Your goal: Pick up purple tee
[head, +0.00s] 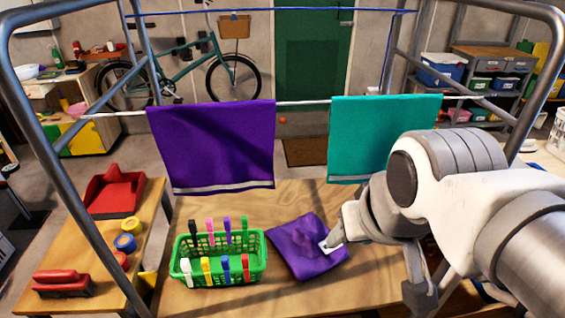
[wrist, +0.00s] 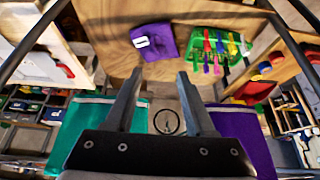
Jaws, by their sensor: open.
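The purple tee (head: 297,252) lies in a folded, rumpled bundle on the wooden table, right of the green basket. A small white patch shows on it. My arm reaches in from the right, and its end overlaps the tee's right side in the head view. In the wrist view, the tee (wrist: 166,42) lies beyond the fingertips, apart from them. My gripper (wrist: 160,74) is open, with nothing between its two fingers.
A green basket (head: 220,271) with several coloured clips stands left of the tee. A purple cloth (head: 212,145) and a teal cloth (head: 375,135) hang from a rail behind. Metal frame posts flank the table. A side bench (head: 95,248) holds a red dustpan and brush.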

